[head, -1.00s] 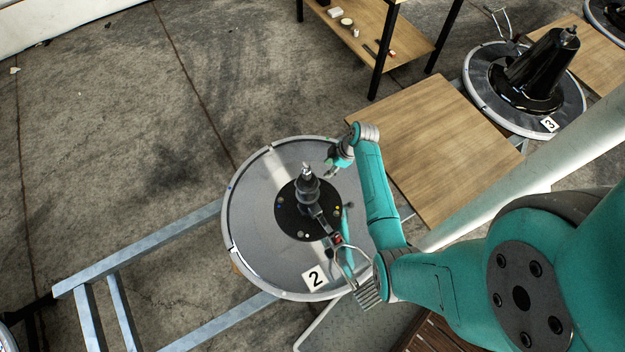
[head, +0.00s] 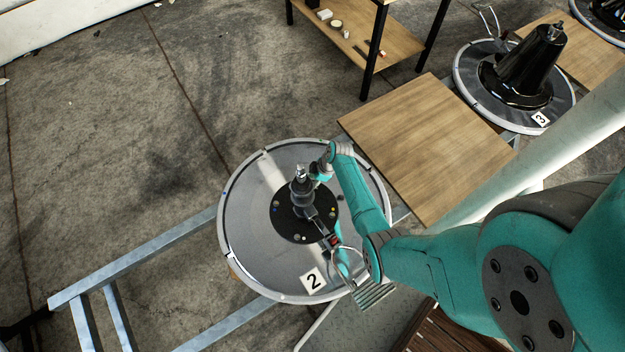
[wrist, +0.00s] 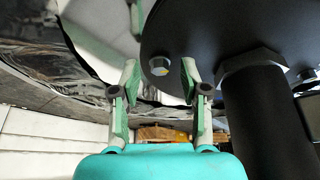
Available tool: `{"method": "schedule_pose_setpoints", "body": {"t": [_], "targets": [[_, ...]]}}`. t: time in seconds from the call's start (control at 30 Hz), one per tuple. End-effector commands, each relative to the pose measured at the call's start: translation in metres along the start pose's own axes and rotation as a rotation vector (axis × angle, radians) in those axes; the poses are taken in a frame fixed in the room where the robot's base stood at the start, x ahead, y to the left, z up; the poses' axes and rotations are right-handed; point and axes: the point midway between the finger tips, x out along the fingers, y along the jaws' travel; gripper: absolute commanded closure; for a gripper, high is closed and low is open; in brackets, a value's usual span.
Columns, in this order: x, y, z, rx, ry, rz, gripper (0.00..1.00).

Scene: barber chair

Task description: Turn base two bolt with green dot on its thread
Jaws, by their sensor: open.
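Base two is a round metal disc (head: 250,245) with a "2" label (head: 312,281). On it lies a black round plate (head: 283,222) with small coloured dots around a central post (head: 303,200). My gripper (head: 318,173) is beside the post's upper part, at its right. In the wrist view, my gripper (wrist: 160,76) is open. A bolt (wrist: 160,65) on the black plate (wrist: 215,32) shows between and just beyond the fingertips, with a yellowish spot on its end. I see no clear gap or contact. I cannot make out a green dot on any bolt.
A thick black column (wrist: 258,125) with a large hex nut (wrist: 250,65) stands close right of the fingers. Another bolt (wrist: 306,75) is partly visible beyond it. A wooden board (head: 425,145) and base three (head: 515,90) lie to the upper right.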

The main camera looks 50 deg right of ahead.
Motion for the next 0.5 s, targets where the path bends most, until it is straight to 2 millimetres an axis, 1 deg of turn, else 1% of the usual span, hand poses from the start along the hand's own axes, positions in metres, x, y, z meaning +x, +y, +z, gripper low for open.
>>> {"method": "schedule_pose_setpoints", "body": {"t": [0.1, 0.17, 0.2, 0.27, 0.3, 0.5], "targets": [[-0.0002, 0.0001, -0.0001, 0.000, 0.000, 0.000, 0.55], [-0.0003, 0.0002, -0.0001, 0.000, 0.000, 0.000, 0.70], [-0.0003, 0.0001, -0.0001, 0.000, 0.000, 0.000, 0.80], [-0.0003, 0.0002, -0.0001, 0.000, 0.000, 0.000, 0.95], [-0.0003, 0.0002, -0.0001, 0.000, 0.000, 0.000, 1.00], [-0.0003, 0.0001, 0.0000, 0.003, 0.000, 0.001, 1.00]]}}
